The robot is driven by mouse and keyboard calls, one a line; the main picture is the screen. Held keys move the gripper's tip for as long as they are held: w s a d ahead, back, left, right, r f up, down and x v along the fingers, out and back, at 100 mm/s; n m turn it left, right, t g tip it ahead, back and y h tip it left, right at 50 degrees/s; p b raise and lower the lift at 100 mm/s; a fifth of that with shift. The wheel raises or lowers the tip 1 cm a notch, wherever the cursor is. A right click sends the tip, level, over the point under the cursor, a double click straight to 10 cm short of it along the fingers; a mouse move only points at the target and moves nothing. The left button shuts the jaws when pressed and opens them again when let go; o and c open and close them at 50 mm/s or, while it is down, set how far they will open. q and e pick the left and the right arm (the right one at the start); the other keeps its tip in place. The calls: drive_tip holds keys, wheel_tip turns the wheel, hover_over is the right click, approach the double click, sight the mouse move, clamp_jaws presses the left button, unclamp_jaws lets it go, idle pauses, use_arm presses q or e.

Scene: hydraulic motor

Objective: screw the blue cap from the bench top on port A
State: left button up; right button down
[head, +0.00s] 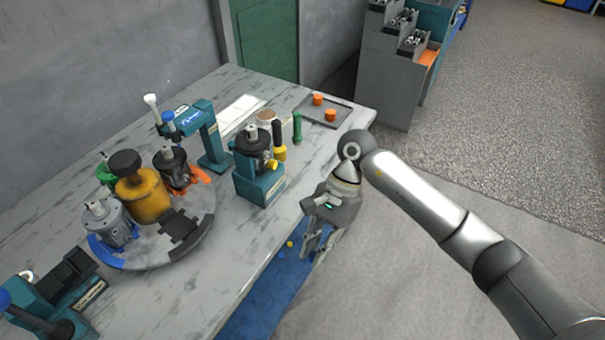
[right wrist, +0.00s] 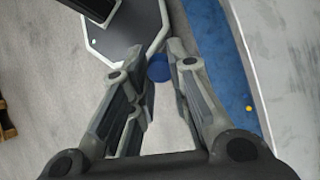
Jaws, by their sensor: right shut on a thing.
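My right gripper (head: 312,246) hangs past the front edge of the bench, fingers pointing down, over the floor. In the right wrist view its fingers (right wrist: 163,72) are shut on a small round blue cap (right wrist: 159,68) at their tips. The cap cannot be made out in the head view. A dark motor (head: 252,141) with a silver top sits upright in a teal stand (head: 262,186) on the bench, left of the gripper and apart from it. A yellow cap (head: 272,165) is on its side. No port lettering is readable. My left gripper is not in view.
A round turntable (head: 150,255) with several motors stands on the bench (head: 215,285) at left, near a teal press (head: 212,140). Black-yellow and green tools (head: 297,127) stand behind the motor. A tray (head: 338,121) holds orange caps. A blue mat (head: 262,305) lies below.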

use_arm(q)
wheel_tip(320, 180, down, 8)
drive_tip(key=b, duration=0.7)
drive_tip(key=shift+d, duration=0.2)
use_arm(e)
drive_tip(key=shift+w+a+r+m+t+y, duration=1.1)
drive_tip(key=shift+w+m+t+y, duration=0.85)
drive_tip(key=shift+w+m+t, duration=0.9)
drive_tip(key=shift+w+a+r+m+t+y, duration=1.1)
drive_tip(key=shift+w+m+t+y, duration=1.05)
drive_tip(key=shift+w, duration=1.45)
drive_tip(key=shift+w+a+r+m+t+y, duration=0.85)
drive_tip(key=shift+w+r+m+t+y, duration=0.75)
drive_tip(key=shift+w+m, duration=1.45)
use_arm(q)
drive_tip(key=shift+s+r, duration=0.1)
use_arm(e)
drive_tip(key=shift+w+f+t, duration=0.15)
drive_tip(key=shift+f+t, duration=0.1)
drive_tip(key=shift+t, duration=0.05)
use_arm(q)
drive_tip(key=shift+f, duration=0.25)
use_arm(e)
drive_tip(key=shift+w+a, duration=0.15)
drive_tip(key=shift+a, duration=0.05)
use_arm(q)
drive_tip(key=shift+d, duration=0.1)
